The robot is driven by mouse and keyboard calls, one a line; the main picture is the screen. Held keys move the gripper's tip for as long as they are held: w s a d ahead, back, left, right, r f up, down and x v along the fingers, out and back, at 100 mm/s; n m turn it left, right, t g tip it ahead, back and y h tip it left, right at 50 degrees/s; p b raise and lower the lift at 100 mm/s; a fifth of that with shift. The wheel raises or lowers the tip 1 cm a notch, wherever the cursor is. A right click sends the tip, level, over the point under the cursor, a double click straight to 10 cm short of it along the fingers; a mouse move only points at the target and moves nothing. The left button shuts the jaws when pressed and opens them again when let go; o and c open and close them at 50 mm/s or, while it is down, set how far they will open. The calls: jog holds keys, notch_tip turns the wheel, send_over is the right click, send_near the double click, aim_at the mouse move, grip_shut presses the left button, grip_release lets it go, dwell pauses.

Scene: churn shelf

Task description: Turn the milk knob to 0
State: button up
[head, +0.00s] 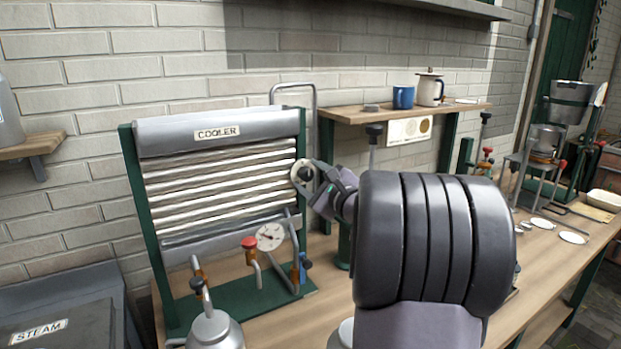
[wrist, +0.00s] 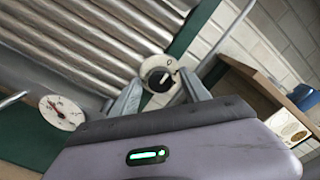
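The milk knob is most likely the black knob (wrist: 159,79) on a round pale plate (wrist: 150,63) at the cooler's right edge. A "0" shows near the plate's upper right. A white line crosses the knob, but its exact setting is hard to tell. In the head view the plate (head: 299,179) is partly hidden by my gripper (head: 316,174). In the wrist view my gripper (wrist: 160,80) is open, one finger on each side of the knob. I cannot tell whether either finger touches it. The ribbed cooler (head: 222,190) stands left of my gripper.
A round gauge (head: 270,237) and a red-topped valve (head: 249,243) sit low on the cooler's front. A wooden shelf (head: 350,112) with a blue mug (head: 403,97) and a white pot (head: 430,90) is behind my arm. A metal can (head: 215,331) stands in front.

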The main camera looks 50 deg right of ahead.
jog(key=p+v, duration=0.3)
jog(key=v, duration=1.4)
jog(key=shift+s, duration=0.2)
